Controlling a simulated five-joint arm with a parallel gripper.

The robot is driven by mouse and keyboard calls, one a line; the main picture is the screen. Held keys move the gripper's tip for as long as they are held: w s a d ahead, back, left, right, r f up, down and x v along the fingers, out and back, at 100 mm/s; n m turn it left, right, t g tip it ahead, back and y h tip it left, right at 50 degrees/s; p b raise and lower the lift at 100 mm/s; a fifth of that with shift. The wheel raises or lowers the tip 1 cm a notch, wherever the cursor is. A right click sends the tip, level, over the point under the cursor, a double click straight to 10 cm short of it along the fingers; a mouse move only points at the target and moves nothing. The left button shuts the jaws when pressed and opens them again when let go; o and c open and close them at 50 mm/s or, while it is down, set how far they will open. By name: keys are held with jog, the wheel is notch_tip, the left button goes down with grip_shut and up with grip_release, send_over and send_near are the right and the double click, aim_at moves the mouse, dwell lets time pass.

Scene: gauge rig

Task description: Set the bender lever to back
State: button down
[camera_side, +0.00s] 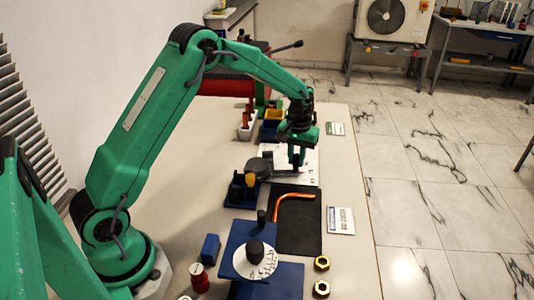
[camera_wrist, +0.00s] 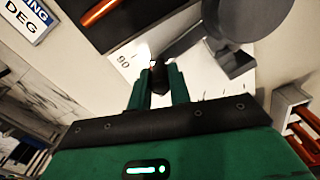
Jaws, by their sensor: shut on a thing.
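My gripper (camera_side: 296,160) is low over the plate, to the right of the head. In the wrist view my gripper (camera_wrist: 158,78) is shut with a small dark piece (camera_wrist: 158,66) between its fingertips, which looks like the end of the bender lever.
A bent copper tube (camera_side: 292,197) lies on a black mat (camera_side: 300,235) in front of the bender. A blue fixture with a dial (camera_side: 256,262), brass nuts (camera_side: 321,263) and a sign card (camera_side: 341,220) are nearer.

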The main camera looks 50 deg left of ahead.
jog(key=shift+w+a+n, duration=0.45)
jog(key=shift+a+n, duration=0.3)
jog(key=shift+n, duration=0.05)
jog(key=a+n, duration=0.4)
jog(key=w+a+n, duration=0.1)
jog(key=a+n, duration=0.1)
jog(key=shift+a, duration=0.15)
jog(key=a+n, duration=0.1)
jog(key=n, duration=0.1)
jog(key=s+a+n, duration=0.1)
jog(key=a+n, duration=0.2)
jog(key=a, duration=0.1)
jog(key=shift+s+n, duration=0.35)
jog(key=shift+n, duration=0.05)
jog(key=shift+s+a+n, duration=0.8)
jog(key=shift+a+n, duration=0.2)
jog(key=shift+n, duration=0.3)
jog(key=c, duration=1.3)
grip_release()
jog(key=shift+r, duration=0.1)
notch_tip(320, 180, up, 8)
jog(key=shift+f, duration=0.2)
